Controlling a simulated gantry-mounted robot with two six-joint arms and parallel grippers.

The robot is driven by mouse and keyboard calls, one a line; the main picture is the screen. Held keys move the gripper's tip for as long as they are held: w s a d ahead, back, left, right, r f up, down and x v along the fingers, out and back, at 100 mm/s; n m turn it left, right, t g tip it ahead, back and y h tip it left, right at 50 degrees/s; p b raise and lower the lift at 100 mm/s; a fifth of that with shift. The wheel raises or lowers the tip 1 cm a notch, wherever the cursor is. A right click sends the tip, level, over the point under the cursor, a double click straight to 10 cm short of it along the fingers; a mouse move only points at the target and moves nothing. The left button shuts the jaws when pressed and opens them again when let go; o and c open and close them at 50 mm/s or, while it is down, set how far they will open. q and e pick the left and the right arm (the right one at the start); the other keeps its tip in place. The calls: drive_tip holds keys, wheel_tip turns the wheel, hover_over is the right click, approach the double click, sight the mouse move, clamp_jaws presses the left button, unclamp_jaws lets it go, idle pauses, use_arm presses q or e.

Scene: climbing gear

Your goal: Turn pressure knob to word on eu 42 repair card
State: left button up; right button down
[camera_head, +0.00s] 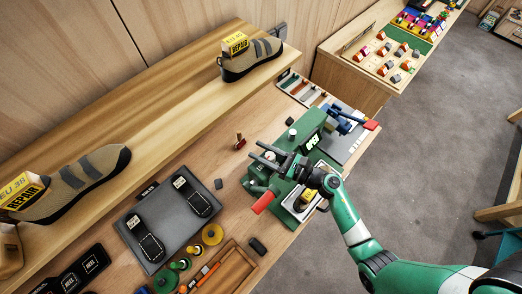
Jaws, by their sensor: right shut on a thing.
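A climbing shoe (252,62) stands on the upper shelf with a yellow repair card (236,43) in it. The card's size line is small and hard to read, perhaps EU 42. A green press machine (256,187) stands on the bench, with a small lit sign reading "OPEN" (313,141). My right gripper (261,152) is over the machine's left side, its dark fingers pointing left. It is shut on a small pale part between the fingers, apparently the pressure knob, mostly hidden. The knob's setting cannot be read. My left gripper is not in view.
Another shoe (75,182) with a yellow EU 38 repair card (20,192) stands at left on the shelf. A grey mat (151,254) holds two dark straps. Red-ended levers (264,202) stick out of the machine. A wooden tray (235,270) and small rollers lie in front.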

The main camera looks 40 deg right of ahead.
drive_tip(key=shift+h, duration=0.3)
drive_tip(key=shift+d+m+h, duration=0.1)
drive_tip(key=shift+m+h, duration=0.8)
drive_tip(key=shift+h, duration=0.2)
drive_tip(key=shift+d+m+t+h, duration=0.3)
drive_tip(key=shift+m+h, duration=0.4)
drive_tip(key=shift+h, duration=0.4)
drive_tip(key=shift+c, duration=2.2)
unclamp_jaws()
